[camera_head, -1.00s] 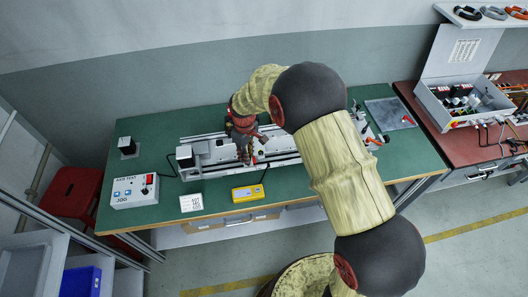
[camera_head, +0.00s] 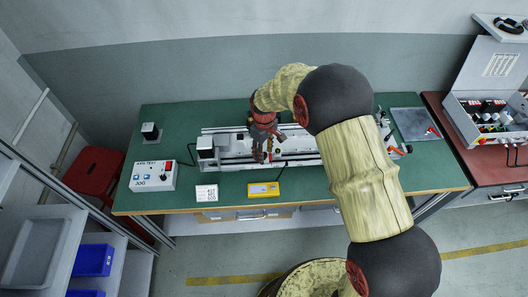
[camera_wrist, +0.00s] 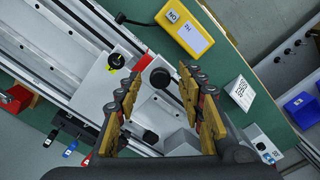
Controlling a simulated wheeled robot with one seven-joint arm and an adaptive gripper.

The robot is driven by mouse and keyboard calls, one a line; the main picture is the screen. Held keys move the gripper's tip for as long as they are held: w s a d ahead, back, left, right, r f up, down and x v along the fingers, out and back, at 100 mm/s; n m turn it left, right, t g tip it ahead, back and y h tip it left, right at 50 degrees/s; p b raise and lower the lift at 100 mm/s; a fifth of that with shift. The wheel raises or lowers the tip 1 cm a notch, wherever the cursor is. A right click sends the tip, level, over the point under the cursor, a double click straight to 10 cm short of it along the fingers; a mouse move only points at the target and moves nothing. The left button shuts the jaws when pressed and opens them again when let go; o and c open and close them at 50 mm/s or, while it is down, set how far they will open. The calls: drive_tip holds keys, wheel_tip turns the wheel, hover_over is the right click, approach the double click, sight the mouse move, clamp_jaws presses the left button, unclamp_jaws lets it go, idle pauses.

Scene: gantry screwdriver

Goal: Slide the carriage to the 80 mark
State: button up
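The linear rail (camera_head: 305,160) runs left to right along the green table. In the wrist view the grey carriage plate (camera_wrist: 118,92) sits across the rail (camera_wrist: 42,43), with a black round knob (camera_wrist: 160,78) on it. A red mark lies on the plate's edge near the knob. My gripper (camera_head: 264,155) is over the left-middle part of the rail. In the wrist view its fingers (camera_wrist: 157,105) are spread apart, with the knob showing between and beyond them. I cannot tell contact. Scale numbers and the 80 mark are not readable.
A yellow meter (camera_head: 263,190) with a cable lies in front of the rail. A white card (camera_head: 206,192) and a jog box (camera_head: 153,176) are to its left. A black-topped block (camera_head: 150,132) stands at the back left. A grey plate (camera_head: 415,123) lies at the right.

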wheel_tip(320, 180, up, 12)
idle(0.5)
idle(0.5)
drive_tip(key=s+d+r+m+t+b, duration=0.1)
drive_tip(key=s+d+r+m+t, duration=0.1)
drive_tip(key=s, duration=0.8)
drive_tip(key=s+d+r+m+t+b, duration=0.1)
drive_tip(key=s+d+r+m+b, duration=0.1)
drive_tip(key=s+d+r+m, duration=0.2)
drive_tip(key=s+d+r+m+t+b, duration=0.2)
drive_tip(key=s+d+r, duration=0.6)
drive_tip(key=s, duration=0.7)
wheel_tip(320, 180, up, 2)
drive_tip(key=shift+s+d+r+m+t, duration=0.1)
drive_tip(key=shift+s+d+m+t, duration=0.1)
drive_tip(key=shift+s+m+t, duration=0.25)
drive_tip(key=shift+w+a, duration=0.1)
drive_tip(key=shift+c, duration=1.1)
